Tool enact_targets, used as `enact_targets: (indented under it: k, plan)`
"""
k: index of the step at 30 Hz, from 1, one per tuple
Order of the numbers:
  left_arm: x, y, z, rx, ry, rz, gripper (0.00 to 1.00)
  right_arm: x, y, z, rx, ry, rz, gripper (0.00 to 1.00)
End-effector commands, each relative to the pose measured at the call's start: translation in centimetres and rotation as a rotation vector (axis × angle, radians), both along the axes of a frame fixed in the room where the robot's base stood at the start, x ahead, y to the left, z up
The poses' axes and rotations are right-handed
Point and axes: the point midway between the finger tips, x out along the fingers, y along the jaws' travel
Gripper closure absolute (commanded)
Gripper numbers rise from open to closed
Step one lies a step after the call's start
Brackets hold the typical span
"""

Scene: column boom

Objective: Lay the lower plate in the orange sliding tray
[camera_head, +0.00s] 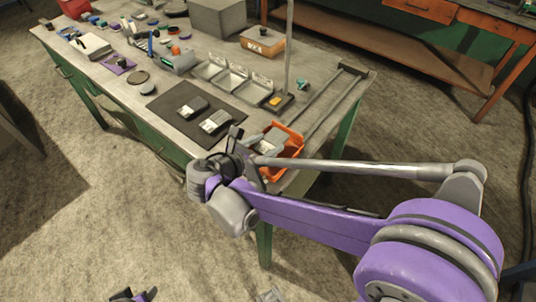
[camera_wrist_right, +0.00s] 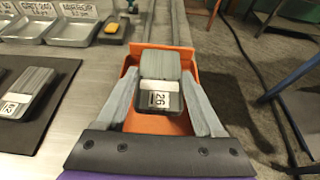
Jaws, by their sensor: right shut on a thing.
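My right gripper (camera_head: 262,148) is shut on a grey block-like plate with a white label reading 26 (camera_wrist_right: 160,98). The two grey fingers close on its sides. The plate is over or inside the orange tray (camera_wrist_right: 180,123), at the table's near right corner; I cannot tell whether it touches the tray floor. The tray (camera_head: 293,151) is partly hidden behind my right arm in the head view. Two similar grey plates (camera_head: 193,106) (camera_head: 215,121) lie on the dark mat.
The dark mat (camera_head: 175,97) lies left of the tray. Metal bins (camera_head: 233,81), a thin upright pole (camera_head: 289,55) and a yellow item (camera_head: 275,101) stand behind. Rails (camera_head: 328,98) run along the table's right side. Tools crowd the far left.

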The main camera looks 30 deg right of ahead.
Motion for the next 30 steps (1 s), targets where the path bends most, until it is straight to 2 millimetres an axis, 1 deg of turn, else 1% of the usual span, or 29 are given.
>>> enact_targets:
  k: [2, 7, 10, 19, 23, 24, 28, 30]
  plan:
    - [0.0, 0.0, -0.2, 0.0, 0.001, 0.0, 0.5, 0.0, 0.0, -0.6, -0.002, -0.001, 0.0, 1.0]
    - [-0.1, 0.0, -0.7, 0.0, 0.002, 0.0, 0.5, 0.0, 0.0, -2.9, -0.002, 0.0, -0.001, 1.0]
    - [-0.1, 0.0, -0.9, 0.0, 0.003, 0.0, 0.5, 0.0, 0.0, -3.8, -0.002, 0.0, -0.001, 1.0]
    - [-0.1, 0.0, -0.9, 0.0, 0.003, 0.0, 0.5, 0.0, 0.0, -4.0, -0.002, -0.001, 0.0, 1.0]
    - [-0.1, 0.0, -1.2, 0.0, 0.004, 0.0, 0.5, 0.0, 0.0, -4.4, -0.002, -0.001, 0.0, 1.0]
    - [-0.1, 0.0, -1.1, 0.0, 0.004, 0.0, 0.5, 0.0, 0.0, -4.4, 0.0, 0.0, 0.0, 0.25]
    - [-0.1, 0.0, -1.1, 0.0, 0.004, 0.0, 0.5, 0.0, 0.0, -4.4, 0.0, 0.0, 0.0, 0.02]
    - [-0.1, 0.0, -1.1, 0.0, 0.004, 0.0, 0.5, 0.0, 0.0, -4.4, 0.0, 0.0, 0.0, 0.01]
